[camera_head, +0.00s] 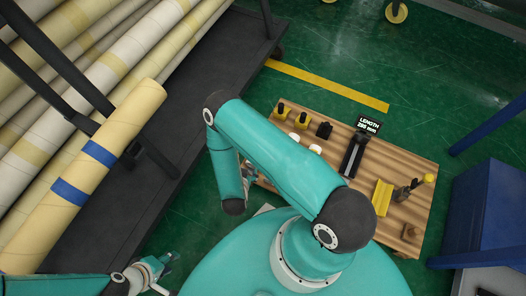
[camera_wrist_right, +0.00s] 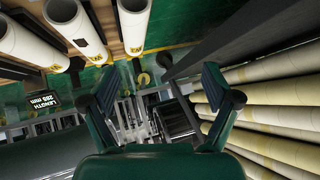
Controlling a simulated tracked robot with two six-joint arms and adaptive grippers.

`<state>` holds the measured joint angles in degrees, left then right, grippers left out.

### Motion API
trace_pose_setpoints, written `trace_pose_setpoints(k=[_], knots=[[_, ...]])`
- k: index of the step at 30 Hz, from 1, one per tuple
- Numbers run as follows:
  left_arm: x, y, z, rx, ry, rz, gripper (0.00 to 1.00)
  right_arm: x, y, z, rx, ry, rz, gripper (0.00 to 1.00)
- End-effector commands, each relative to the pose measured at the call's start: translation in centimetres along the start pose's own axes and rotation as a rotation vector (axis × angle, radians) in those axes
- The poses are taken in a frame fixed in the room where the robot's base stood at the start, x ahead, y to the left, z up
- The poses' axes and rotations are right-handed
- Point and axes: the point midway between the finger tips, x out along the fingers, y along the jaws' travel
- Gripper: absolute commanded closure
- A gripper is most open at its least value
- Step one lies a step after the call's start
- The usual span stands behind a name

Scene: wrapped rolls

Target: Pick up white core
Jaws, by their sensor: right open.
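White cores show as pale tubes at the upper left of the right wrist view, one (camera_wrist_right: 75,27) beside another (camera_wrist_right: 132,22). In the head view, small white round ends (camera_head: 295,137) show on the wooden bench, partly behind my right arm. My right gripper (camera_wrist_right: 163,82) is open and empty, with its fingers spread wide. The tubes are outside its fingers, up and to the left, apart from them. In the head view the right gripper is mostly hidden by its arm. My left gripper (camera_head: 158,270) is at the lower left of the head view; its jaw opening is unclear.
The wooden bench (camera_head: 412,160) bears a black length display (camera_head: 369,125), yellow-and-black blocks and a yellow piece (camera_head: 383,194). A dark rack (camera_head: 205,75) with several long wrapped rolls (camera_head: 85,165) stands left. A blue cabinet (camera_head: 490,210) is right. Green floor is open behind the bench.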

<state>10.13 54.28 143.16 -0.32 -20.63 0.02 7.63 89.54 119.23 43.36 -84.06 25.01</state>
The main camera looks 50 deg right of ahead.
Motion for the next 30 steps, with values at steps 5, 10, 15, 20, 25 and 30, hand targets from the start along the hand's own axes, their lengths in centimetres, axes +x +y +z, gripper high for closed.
trace_pose_setpoints(k=[5,10,15,20,25,30], knots=[[4.9,-1.8,-0.1,0.0,0.001,0.0,0.6,3.5,3.3,2.4,0.046,0.205,0.035,0.12],[6.0,-2.2,-0.1,0.0,0.001,0.0,0.6,4.2,4.3,2.4,0.06,0.29,0.045,0.12],[6.9,-2.5,-0.1,0.001,0.001,0.0,0.6,6.4,4.5,1.6,0.066,0.302,0.048,0.12],[8.3,-3.0,-0.1,0.0,0.001,0.0,0.6,9.7,4.8,0.6,0.066,0.301,0.049,0.12],[9.5,-3.4,-0.1,0.0,0.001,0.0,0.6,12.9,5.0,-0.4,0.063,0.3,0.048,0.12],[10.0,-3.6,-0.1,0.0,0.001,0.0,0.6,14.6,5.0,-1.0,0.061,0.297,0.045,0.12]])
